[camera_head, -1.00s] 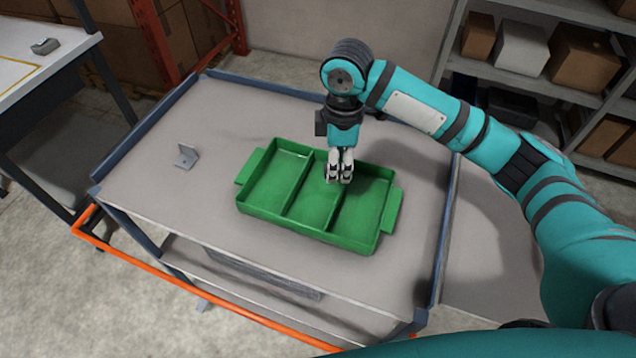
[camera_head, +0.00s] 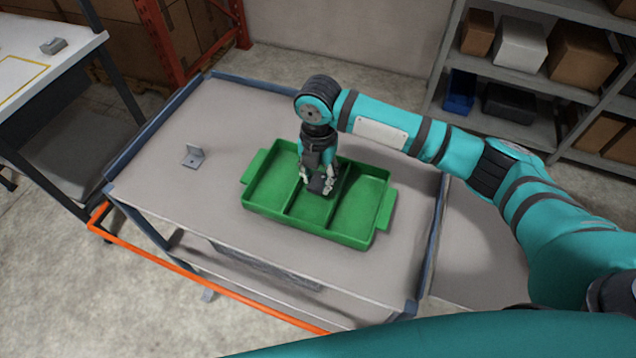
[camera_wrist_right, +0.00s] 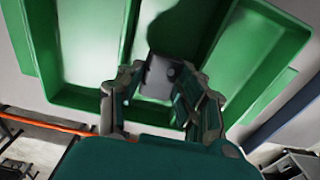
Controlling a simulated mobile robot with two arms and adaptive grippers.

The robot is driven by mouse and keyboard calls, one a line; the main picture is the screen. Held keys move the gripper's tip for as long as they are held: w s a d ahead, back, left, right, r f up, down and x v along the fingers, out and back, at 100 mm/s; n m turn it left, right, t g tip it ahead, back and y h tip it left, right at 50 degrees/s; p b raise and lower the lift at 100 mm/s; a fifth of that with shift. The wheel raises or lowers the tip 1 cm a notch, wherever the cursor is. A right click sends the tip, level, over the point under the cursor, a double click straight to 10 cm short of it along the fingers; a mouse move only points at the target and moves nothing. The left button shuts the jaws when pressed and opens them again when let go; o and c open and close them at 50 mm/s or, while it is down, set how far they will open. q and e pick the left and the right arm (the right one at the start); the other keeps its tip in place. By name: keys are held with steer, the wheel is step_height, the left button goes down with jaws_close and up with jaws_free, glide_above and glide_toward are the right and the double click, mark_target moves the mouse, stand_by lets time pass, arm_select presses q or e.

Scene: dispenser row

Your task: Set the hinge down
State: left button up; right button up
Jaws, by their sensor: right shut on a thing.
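The hinge (camera_head: 319,184) is a small dark grey piece between the fingers of my right gripper (camera_head: 321,189). In the right wrist view the grey hinge (camera_wrist_right: 159,72) sits between the two fingers, in front of the green tray's floor. My right gripper is shut on it, pointing down at the middle compartment of the green three-part tray (camera_head: 310,232). The fingers hide part of the hinge, and I cannot tell whether it touches the tray floor. My left gripper is not in view.
The tray stands on a grey cart top (camera_head: 150,193) with blue raised edges. An L-shaped grey bracket (camera_head: 193,157) stands left of the tray. A white table (camera_head: 30,65) is at the left, shelves (camera_head: 590,95) at the right. The tray's outer compartments look empty.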

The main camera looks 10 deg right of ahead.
mark_target(318, 179)
step_height(318, 179, down, 3)
steer(key=shift+s+p, duration=0.1)
steer(key=shift+p, duration=0.3)
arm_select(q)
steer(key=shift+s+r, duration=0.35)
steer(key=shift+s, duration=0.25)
arm_select(e)
steer(key=shift+f, duration=0.4)
steer(key=shift+f, duration=0.15)
steer(key=o, duration=0.9)
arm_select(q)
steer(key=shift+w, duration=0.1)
